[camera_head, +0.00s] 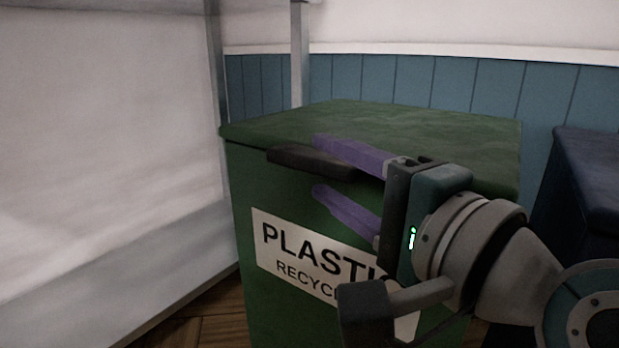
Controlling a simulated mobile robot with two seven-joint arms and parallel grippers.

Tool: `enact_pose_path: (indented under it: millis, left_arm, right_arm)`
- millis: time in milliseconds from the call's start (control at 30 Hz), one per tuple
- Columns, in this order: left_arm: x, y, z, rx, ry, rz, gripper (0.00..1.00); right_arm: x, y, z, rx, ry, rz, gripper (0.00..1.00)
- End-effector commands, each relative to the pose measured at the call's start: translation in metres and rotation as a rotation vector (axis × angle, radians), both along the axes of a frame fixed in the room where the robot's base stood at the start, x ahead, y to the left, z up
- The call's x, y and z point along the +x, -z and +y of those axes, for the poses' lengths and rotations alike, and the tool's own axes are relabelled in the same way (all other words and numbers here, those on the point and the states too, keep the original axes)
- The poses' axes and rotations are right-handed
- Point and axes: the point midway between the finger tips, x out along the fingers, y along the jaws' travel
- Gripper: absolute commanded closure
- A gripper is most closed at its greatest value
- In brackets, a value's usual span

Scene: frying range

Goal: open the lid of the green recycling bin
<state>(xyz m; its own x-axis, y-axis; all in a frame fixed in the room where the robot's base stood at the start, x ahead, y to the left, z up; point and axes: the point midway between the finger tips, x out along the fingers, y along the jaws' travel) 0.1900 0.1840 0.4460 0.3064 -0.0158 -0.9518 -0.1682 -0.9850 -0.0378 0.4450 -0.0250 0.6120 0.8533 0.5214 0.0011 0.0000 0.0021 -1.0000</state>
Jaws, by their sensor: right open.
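The green recycling bin (262,234) stands in the middle of the view, with a white label reading "PLASTIC RECYCL…", partly covered by my arm. Its green lid (400,125) is shut and lies flat on top. A dark handle (300,162) sticks out at the lid's front edge. My right gripper (318,166) is open in front of the bin, its two purple fingers pointing left. The upper finger is at about lid height and the lower finger is below the handle. The handle's right part is near the fingers; I cannot tell whether they touch it. My left gripper is out of view.
A dark blue bin or box (590,180) stands to the right. A pale metal shelf or table (110,150) with upright posts fills the left side. A blue panelled wall (440,82) is close behind. A little wooden floor (205,325) shows at the lower left.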

Motion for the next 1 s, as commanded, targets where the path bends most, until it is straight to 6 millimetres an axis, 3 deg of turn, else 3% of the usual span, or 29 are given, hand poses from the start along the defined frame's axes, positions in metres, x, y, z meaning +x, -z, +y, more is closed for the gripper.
enact_pose_path:
  millis: [33, 233, 600, 1000]
  left_arm:
    - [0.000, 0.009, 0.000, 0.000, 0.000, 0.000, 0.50]
    - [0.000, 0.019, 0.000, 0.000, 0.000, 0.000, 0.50]
    - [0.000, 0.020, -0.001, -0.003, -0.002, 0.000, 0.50]
    - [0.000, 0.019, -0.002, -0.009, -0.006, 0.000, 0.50]
  right_arm:
    - [0.008, 0.003, 0.005, 0.003, 0.001, -0.003, 0.47]
    - [0.029, 0.002, 0.018, 0.000, 0.000, -0.001, 0.47]
    - [0.033, 0.000, 0.021, -0.003, -0.001, 0.001, 0.49]
    - [0.033, 0.001, 0.021, -0.003, -0.001, 0.001, 0.94]
